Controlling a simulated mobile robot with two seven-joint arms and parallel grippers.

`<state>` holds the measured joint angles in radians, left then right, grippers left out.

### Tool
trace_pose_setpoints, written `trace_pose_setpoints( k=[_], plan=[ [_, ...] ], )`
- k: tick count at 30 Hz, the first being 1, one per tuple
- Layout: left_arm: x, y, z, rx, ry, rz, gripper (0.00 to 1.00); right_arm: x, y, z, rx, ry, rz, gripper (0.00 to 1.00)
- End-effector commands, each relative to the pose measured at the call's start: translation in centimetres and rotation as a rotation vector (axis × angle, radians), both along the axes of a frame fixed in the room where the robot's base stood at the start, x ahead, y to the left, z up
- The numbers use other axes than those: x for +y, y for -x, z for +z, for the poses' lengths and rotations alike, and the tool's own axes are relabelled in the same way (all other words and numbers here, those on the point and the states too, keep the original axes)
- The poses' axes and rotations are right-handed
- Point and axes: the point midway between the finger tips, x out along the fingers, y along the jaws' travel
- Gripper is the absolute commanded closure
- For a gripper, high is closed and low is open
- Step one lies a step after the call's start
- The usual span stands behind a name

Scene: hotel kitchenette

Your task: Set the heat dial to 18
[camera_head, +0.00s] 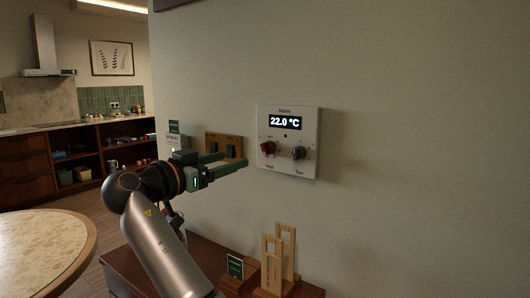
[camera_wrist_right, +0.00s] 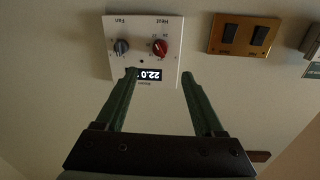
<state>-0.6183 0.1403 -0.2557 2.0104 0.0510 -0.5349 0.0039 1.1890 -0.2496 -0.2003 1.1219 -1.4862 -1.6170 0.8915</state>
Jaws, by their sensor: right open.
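The white thermostat panel (camera_head: 312,140) is on the wall and its display (camera_head: 285,122) reads 22.0 °C. The red heat dial (camera_head: 268,148) is at its lower left; the grey fan dial (camera_head: 299,153) is to the right. My right gripper (camera_head: 235,159) is open and empty, left of the panel and apart from it. In the right wrist view the panel is upside down, with the red dial (camera_wrist_right: 160,48) beyond and between the open fingertips (camera_wrist_right: 159,73) and the grey dial (camera_wrist_right: 121,47) to the left. The heat dial's exact setting is too small to read. My left gripper is out of view.
A brass switch plate (camera_head: 224,141) with dark switches is on the wall left of the panel, behind my gripper. A wooden cabinet top below carries a wooden stand (camera_head: 270,272) and a green card (camera_head: 235,266). A round table (camera_head: 40,245) is at the left.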

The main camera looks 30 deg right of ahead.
Motion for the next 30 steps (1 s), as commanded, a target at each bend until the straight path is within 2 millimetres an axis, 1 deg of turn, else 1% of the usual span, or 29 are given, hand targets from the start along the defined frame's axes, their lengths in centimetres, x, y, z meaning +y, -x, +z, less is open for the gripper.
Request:
trace_pose_setpoints(
  k=[5, 12, 15, 18, 23, 30],
  plan=[
    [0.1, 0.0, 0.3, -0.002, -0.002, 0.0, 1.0, -2.6, -0.8, 0.0, 0.003, 0.0, -0.004, 0.3],
    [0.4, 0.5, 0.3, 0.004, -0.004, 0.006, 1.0, -7.4, -2.4, 0.1, 0.003, 0.001, -0.003, 0.3],
    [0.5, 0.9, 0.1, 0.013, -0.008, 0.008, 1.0, -9.0, -3.0, 0.0, 0.005, 0.0, -0.002, 0.3],
    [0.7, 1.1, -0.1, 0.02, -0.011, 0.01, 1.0, -10.2, -3.5, 0.0, 0.005, 0.001, -0.001, 0.3],
    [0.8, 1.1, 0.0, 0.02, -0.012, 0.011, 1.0, -11.3, -3.9, -0.1, 0.004, 0.0, 0.0, 0.3],
    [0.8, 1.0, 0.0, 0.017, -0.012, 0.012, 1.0, -11.5, -4.0, -0.1, 0.004, -0.001, 0.001, 0.3]
  ],
)
